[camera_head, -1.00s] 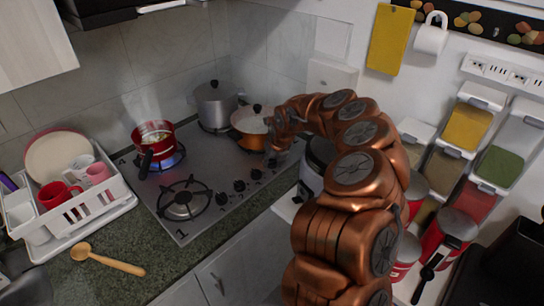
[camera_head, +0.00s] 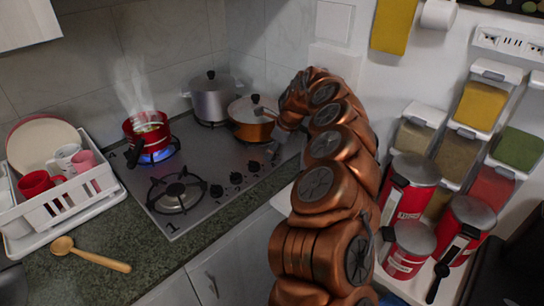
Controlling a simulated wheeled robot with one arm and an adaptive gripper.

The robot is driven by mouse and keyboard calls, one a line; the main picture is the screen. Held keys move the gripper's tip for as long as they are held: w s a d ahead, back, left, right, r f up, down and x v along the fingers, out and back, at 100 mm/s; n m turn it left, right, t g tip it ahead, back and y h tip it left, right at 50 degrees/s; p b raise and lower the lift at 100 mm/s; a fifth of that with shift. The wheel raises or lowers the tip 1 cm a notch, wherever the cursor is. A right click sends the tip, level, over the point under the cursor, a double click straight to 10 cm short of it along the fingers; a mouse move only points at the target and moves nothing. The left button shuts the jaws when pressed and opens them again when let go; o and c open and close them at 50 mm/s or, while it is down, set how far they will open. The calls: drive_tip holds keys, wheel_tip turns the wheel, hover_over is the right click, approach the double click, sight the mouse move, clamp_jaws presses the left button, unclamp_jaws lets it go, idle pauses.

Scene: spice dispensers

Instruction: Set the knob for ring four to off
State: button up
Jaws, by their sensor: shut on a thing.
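The knobs stand in a row along the front of the hob (camera_head: 200,215). An orange pan (camera_head: 249,131) with a lid stands on the ring just behind my gripper. No flame shows under it.
A steaming red pot (camera_head: 140,128) stands over a blue flame. A silver pot (camera_head: 211,103) stands at the back, and the front-left burner (camera_head: 176,192) is bare. A dish rack (camera_head: 70,205) and wooden spoon (camera_head: 95,255) lie left. Red canisters (camera_head: 408,190) and spice dispensers (camera_head: 480,100) stand right.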

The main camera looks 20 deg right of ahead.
drive_tip(key=shift+n+g+b, duration=0.4)
drive_tip(key=shift+n, duration=0.6)
drive_tip(key=o, duration=1.1)
drive_tip(key=shift+o, duration=0.2)
drive_tip(key=v, duration=0.7)
drive_tip(key=shift+d+r, duration=0.2)
